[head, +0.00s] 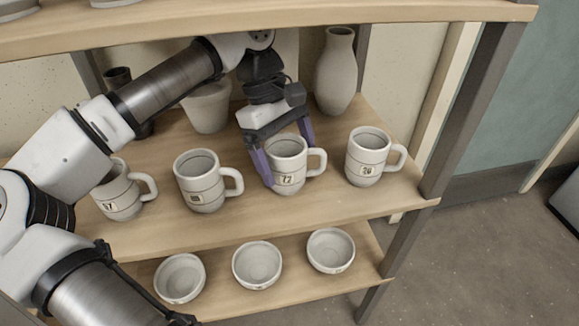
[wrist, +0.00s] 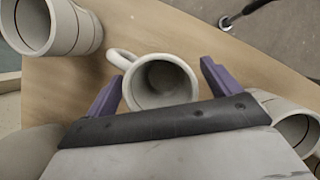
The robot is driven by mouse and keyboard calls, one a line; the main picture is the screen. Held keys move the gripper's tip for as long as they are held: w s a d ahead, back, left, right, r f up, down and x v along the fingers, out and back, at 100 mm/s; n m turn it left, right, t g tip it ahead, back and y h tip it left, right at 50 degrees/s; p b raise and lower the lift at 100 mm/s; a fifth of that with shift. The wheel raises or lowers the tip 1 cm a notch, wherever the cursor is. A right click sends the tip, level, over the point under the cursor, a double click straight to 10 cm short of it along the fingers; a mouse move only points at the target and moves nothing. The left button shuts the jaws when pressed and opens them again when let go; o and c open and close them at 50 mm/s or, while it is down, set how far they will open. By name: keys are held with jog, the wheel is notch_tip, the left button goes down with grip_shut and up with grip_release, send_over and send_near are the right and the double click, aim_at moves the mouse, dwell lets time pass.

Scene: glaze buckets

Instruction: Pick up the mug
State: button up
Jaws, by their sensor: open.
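Several light grey mugs with dark bands and number labels stand in a row on the middle shelf. The mug labelled 72 (head: 288,165) stands upright, with its handle to the right in the head view. My gripper (head: 288,160) is over this mug with its purple fingers open, one on each side of it. In the wrist view the same mug (wrist: 160,82) lies between the two fingers of my gripper (wrist: 158,88). Its inside looks empty. A gap shows beside the right finger; whether the left finger touches the mug or handle I cannot tell.
A mug (head: 368,157) stands to the right and another mug (head: 201,181) to the left. A vase (head: 335,75) and a pot (head: 207,106) stand behind. Several bowls, one at the middle (head: 257,266), sit on the shelf below. The upper shelf (head: 300,14) overhangs.

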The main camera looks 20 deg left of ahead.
jog(key=shift+s+d+f, duration=0.1)
jog(key=shift+d+f, duration=0.25)
jog(key=shift+f, duration=0.2)
jog(key=c, duration=1.3)
jog(key=shift+o, duration=0.2)
jog(key=shift+d+r, duration=0.1)
jog(key=shift+r, duration=0.2)
